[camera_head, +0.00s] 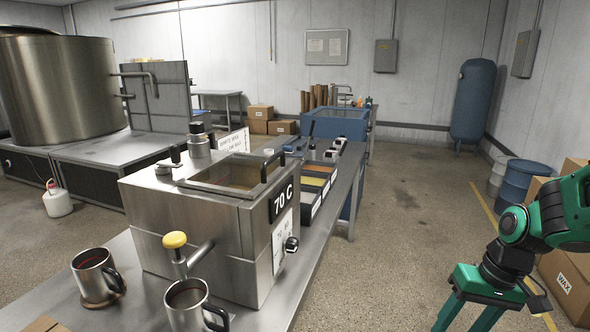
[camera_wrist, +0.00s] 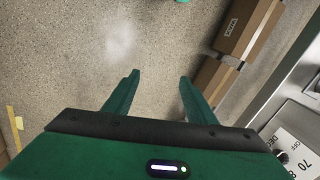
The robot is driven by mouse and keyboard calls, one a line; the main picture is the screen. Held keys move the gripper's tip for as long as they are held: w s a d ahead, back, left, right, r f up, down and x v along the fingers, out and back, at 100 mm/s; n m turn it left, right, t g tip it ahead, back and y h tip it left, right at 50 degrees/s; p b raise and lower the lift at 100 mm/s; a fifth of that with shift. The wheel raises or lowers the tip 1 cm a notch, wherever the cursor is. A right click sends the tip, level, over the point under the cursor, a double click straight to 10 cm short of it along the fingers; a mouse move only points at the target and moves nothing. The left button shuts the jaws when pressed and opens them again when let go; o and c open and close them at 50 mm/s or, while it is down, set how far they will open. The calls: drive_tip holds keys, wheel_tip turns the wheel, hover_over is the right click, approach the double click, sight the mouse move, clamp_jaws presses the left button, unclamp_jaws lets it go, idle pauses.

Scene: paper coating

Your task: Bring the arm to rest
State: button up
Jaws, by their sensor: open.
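My gripper (camera_head: 464,322) hangs at the lower right of the head view, over the open floor to the right of the steel bench. Its green fingers point down and are spread apart, partly cut off by the picture's bottom edge. In the wrist view my gripper (camera_wrist: 159,76) shows two separated fingers with only speckled floor between them and nothing held. My green arm comes in from the right edge of the head view, bent at a joint above the gripper.
The steel bench (camera_head: 345,190) carries a wax bath marked 70 C (camera_head: 195,228) and two steel mugs (camera_head: 97,275) (camera_head: 188,305). Cardboard wax boxes (camera_head: 568,285) and a blue drum (camera_head: 523,182) stand along the right. The floor (camera_head: 410,215) between is clear.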

drive_tip(key=s+d+r+m+h, duration=0.1)
drive_tip(key=s+d+r+m, duration=0.1)
drive_tip(key=s, duration=0.5)
drive_tip(key=s+d+r+m+h, duration=0.1)
drive_tip(key=s+d+r+m, duration=0.2)
drive_tip(key=s+d+r, duration=0.2)
drive_tip(key=shift+s+d+g, duration=0.3)
drive_tip(key=shift+s+d, duration=0.1)
drive_tip(key=shift+s, duration=0.55)
drive_tip(key=shift+w, duration=0.15)
drive_tip(key=shift+w+f, duration=0.2)
drive_tip(key=shift+w, duration=0.3)
idle(0.8)
